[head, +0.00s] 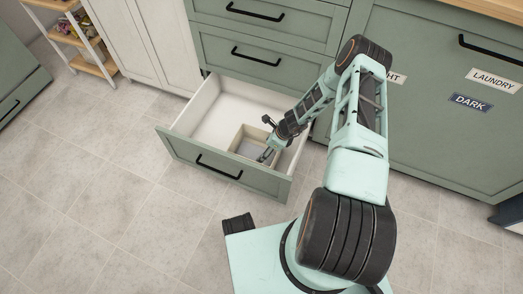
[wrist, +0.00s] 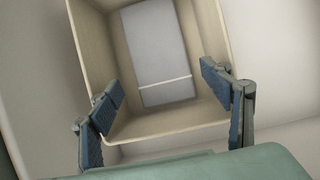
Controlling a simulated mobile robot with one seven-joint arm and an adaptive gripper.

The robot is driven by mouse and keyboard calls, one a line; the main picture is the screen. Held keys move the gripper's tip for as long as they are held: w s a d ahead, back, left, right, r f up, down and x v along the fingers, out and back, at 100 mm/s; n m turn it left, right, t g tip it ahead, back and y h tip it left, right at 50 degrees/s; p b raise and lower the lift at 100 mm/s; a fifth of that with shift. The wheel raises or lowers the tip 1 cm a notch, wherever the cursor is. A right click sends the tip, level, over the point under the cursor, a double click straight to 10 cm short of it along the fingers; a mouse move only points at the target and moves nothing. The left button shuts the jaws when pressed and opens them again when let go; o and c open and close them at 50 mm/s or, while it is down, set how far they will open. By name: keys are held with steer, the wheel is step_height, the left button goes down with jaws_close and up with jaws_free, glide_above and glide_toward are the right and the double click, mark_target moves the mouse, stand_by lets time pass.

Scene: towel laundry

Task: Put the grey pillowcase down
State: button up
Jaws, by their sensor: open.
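The grey pillowcase (wrist: 155,45) lies folded flat on the floor of a beige box, with a pale stripe across it near its close end. In the head view the pillowcase (head: 246,148) shows as a small grey patch. The beige box (wrist: 88,40) stands inside the open drawer (head: 205,163). My gripper (wrist: 165,108) is open, with one finger on each side of the box's near end in the wrist view. Nothing is between its fingers. In the head view my gripper (head: 267,155) reaches down at the box, its fingertips partly hidden.
The drawer's white floor (head: 212,125) is bare left of the box. Closed green drawers (head: 262,40) are above it. A green cabinet front with LAUNDRY (head: 494,80) and DARK (head: 471,102) labels stands at right. A shelf rack (head: 75,40) is at upper left. The tiled floor is clear.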

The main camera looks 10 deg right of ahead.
steer(key=p+v, duration=0.1)
steer(key=v, duration=0.4)
steer(key=shift+s+r, duration=0.1)
steer(key=shift+r, duration=0.2)
